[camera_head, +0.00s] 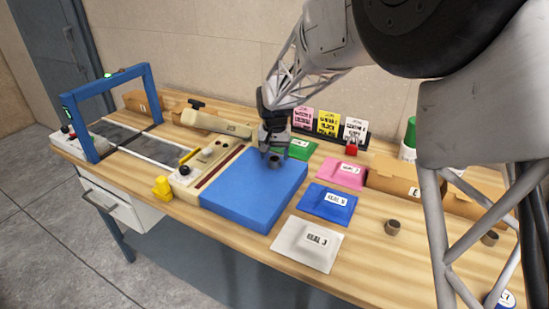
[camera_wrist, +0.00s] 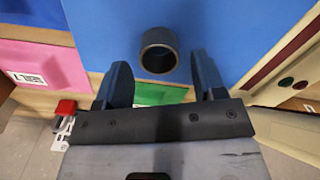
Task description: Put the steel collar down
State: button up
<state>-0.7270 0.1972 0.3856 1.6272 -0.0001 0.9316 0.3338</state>
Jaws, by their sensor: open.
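The steel collar (camera_wrist: 158,51) is a short dark ring on the blue block (camera_head: 255,192). In the wrist view its round opening faces the camera, and it appears to stand upright on the flat blue top. It also shows in the head view (camera_head: 273,161), just under my gripper (camera_head: 271,148). My gripper is open, with one finger to each side near the collar in the wrist view (camera_wrist: 160,75). The collar sits at or just beyond the fingertips, with visible gaps on both sides and nothing gripped.
Green (camera_head: 301,149), pink (camera_head: 341,174), blue (camera_head: 327,203) and white (camera_head: 307,243) labelled packets lie right of the block. A cream press (camera_head: 205,163) with a lever borders the block's left side. Cards (camera_head: 329,122) stand behind.

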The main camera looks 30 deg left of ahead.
notch_tip(320, 180, up, 10)
dwell(0.5)
dwell(0.8)
jog(key=s+d+r+m, duration=0.1)
jog(key=s+d+r, duration=0.2)
jog(key=d, duration=0.8)
jog(key=s+d+r+m+t, duration=0.1)
jog(key=s+d+r, duration=0.15)
jog(key=d, duration=0.85)
jog(key=s+d+r, duration=0.3)
jog(key=d+r, duration=0.1)
jog(key=d, duration=0.8)
jog(key=s+d+f+m, duration=0.1)
jog(key=s+d+f, duration=0.1)
jog(key=s+d, duration=0.8)
jog(key=s+d+f+m+t, duration=0.1)
jog(key=s+d+f, duration=0.2)
jog(key=s+d, duration=0.8)
jog(key=shift+s+f+m+t, duration=0.3)
jog(key=shift+s+m, duration=0.1)
jog(key=shift+s, duration=0.85)
jog(key=shift+o, duration=0.4)
